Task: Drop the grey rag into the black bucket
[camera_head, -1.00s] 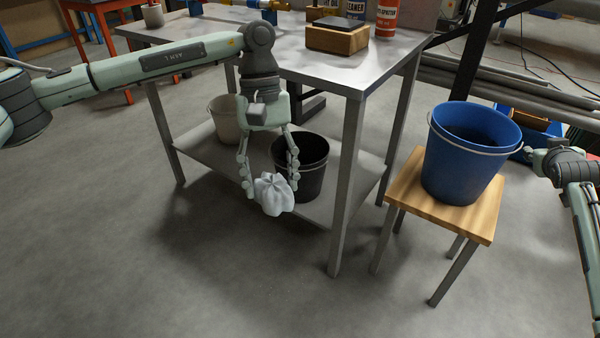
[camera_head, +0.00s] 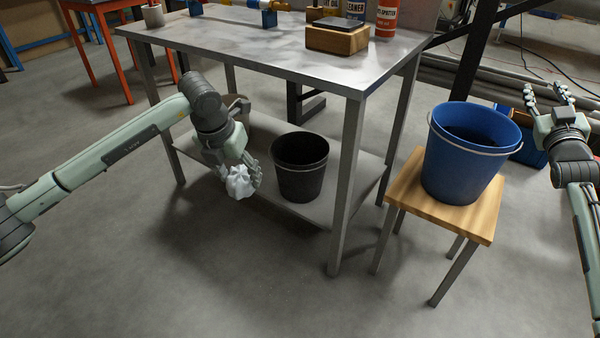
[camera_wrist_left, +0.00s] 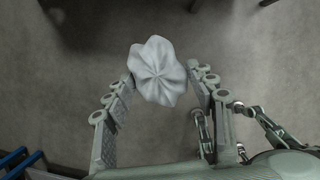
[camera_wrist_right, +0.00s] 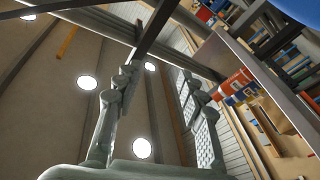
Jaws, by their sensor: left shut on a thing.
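The grey rag (camera_head: 239,183) is a pale, crumpled bundle in my left gripper (camera_head: 240,172). In the left wrist view the rag (camera_wrist_left: 158,72) sits between the two fingertips (camera_wrist_left: 160,80). The gripper is shut on it. The black bucket (camera_head: 301,168) stands upright on the lower shelf of the metal table, to the right of my left gripper. The rag is apart from the bucket. My right gripper (camera_head: 548,98) is open and empty, raised behind and right of the blue bucket. Its spread fingers show in the right wrist view (camera_wrist_right: 160,90).
A blue bucket (camera_head: 468,155) stands on a wooden stool (camera_head: 440,205) right of the metal table (camera_head: 345,85). A beige bucket (camera_head: 237,105) is mostly hidden behind my left gripper. A table leg (camera_head: 347,190) stands right of the black bucket. The floor in front is clear.

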